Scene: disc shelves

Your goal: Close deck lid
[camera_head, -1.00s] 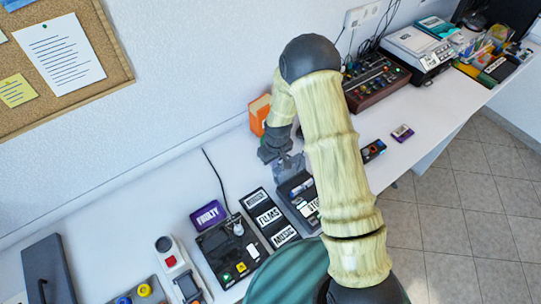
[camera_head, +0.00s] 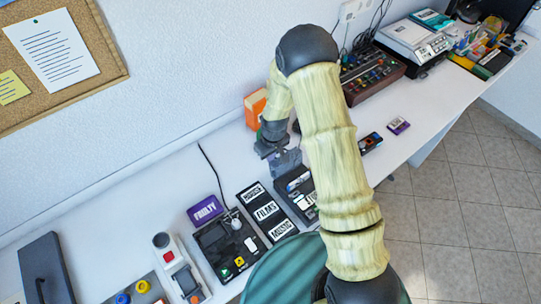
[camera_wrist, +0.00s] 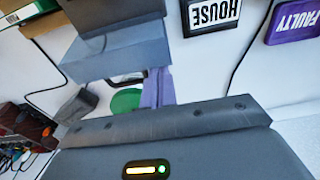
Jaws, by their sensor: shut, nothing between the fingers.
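The deck is most likely the black machine (camera_head: 222,245) with a green play mark and a pale knob, at the lower middle of the bench in the head view. I cannot tell how its lid stands. My gripper (camera_head: 284,160) is shut and empty, above the bench behind and right of that machine, close to a black case with a white label (camera_head: 302,196). My arm hides part of that case.
A black rack (camera_head: 266,211) labelled HOUSE, FILMS and MUSIC stands between machine and case. A purple FAULTY sign (camera_head: 205,210) lies behind the machine. An orange box (camera_head: 255,106) stands by the wall. A handheld device (camera_head: 178,265) lies to the left.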

